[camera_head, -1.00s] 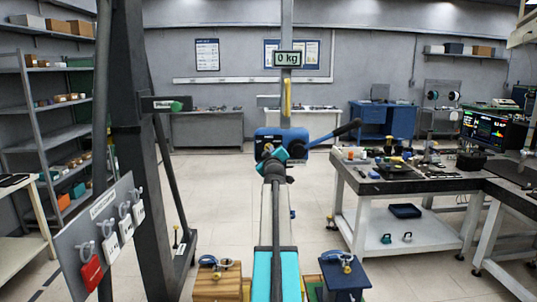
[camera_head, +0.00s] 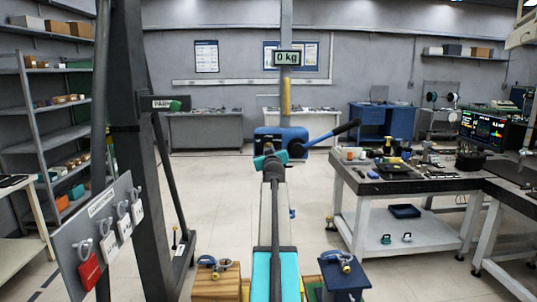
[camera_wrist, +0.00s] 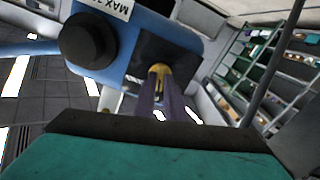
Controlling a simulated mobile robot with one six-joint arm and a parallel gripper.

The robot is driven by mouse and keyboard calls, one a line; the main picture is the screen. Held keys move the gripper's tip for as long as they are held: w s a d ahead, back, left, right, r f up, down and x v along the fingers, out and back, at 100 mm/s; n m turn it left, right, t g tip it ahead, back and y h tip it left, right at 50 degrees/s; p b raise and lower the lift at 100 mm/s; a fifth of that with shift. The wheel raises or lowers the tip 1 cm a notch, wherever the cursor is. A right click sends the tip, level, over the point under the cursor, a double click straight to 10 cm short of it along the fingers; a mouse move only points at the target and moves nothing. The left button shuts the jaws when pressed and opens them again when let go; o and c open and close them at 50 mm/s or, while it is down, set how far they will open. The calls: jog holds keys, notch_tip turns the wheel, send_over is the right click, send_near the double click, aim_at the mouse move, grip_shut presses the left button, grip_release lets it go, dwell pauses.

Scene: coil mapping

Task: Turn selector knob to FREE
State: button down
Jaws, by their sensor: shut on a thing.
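A blue housing with a dark lever stands on a post in the head view (camera_head: 293,136); it fills the upper part of the wrist view (camera_wrist: 190,28). A black plate (camera_wrist: 180,50) on the housing carries a small brass-coloured selector knob (camera_wrist: 159,69). My gripper (camera_wrist: 161,82) reaches up to this knob, its two dark fingers shut on it. In the head view my gripper (camera_head: 268,156) is in front of the housing and hides the knob. The knob's markings, including FREE, are not readable.
A round black knob (camera_wrist: 88,40) sits beside the plate under a MAX label. A display (camera_head: 287,58) above the housing reads 0 kg. A dark frame (camera_head: 128,150) and a tag board (camera_head: 98,235) stand left. A cluttered workbench (camera_head: 400,181) stands right.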

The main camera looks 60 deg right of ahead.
jog(key=shift+w+r+m, duration=0.1)
jog(key=shift+w+m, duration=0.05)
jog(key=shift+m, duration=1.25)
jog(key=c, duration=1.8)
grip_release()
jog(key=shift+w+d+f, duration=0.1)
jog(key=shift+f, duration=0.1)
jog(key=shift+b+v, duration=1.4)
jog(key=shift+v, duration=5.6)
